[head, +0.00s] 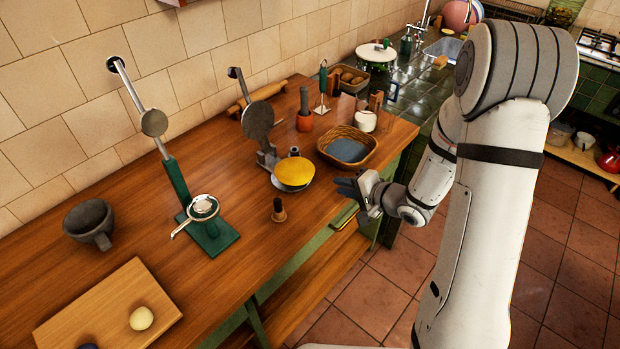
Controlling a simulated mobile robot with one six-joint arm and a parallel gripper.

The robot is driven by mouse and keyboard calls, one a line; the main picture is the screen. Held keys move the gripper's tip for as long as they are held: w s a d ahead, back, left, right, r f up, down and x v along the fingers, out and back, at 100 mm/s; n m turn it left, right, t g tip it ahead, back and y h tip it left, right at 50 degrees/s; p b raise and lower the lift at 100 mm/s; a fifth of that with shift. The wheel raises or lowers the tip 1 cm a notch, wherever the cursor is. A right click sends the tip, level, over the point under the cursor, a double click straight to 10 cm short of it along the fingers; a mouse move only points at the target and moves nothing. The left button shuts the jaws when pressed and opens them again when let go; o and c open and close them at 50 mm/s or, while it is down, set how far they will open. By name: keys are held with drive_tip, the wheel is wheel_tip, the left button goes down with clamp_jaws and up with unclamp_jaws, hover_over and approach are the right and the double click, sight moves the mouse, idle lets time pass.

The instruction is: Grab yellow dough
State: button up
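The yellow dough (295,171) is a flat round disc. It lies on the lower plate of a dark metal press (264,157) on the wooden counter, and the press's round upper plate is swung up. My gripper (347,188) is at the counter's front edge, to the right of the dough and apart from it. Its dark fingers point left toward the press. The finger gap is too small to make out, and I see nothing held.
A wicker basket (368,159) with a blue-grey cloth stands just behind my gripper. A small wooden-handled tool (279,210) stands in front of the press.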

drive_tip(key=shift+y, duration=0.4)
drive_tip(key=b+x, duration=0.2)
drive_tip(key=x, duration=0.2)
drive_tip(key=b+x, duration=0.2)
drive_tip(key=x, duration=0.2)
drive_tip(key=shift+s+a+f, duration=0.25)
drive_tip(key=shift+s+a, duration=0.05)
drive_tip(key=shift+a, duration=0.05)
drive_tip(key=shift+x, duration=0.95)
drive_tip(key=shift+d, duration=0.15)
clamp_jaws()
wheel_tip(320, 180, up, 3)
drive_tip(key=p, duration=0.2)
drive_tip(key=shift+f+p, duration=0.2)
drive_tip(key=shift+p, duration=0.15)
drive_tip(key=shift+f, duration=0.1)
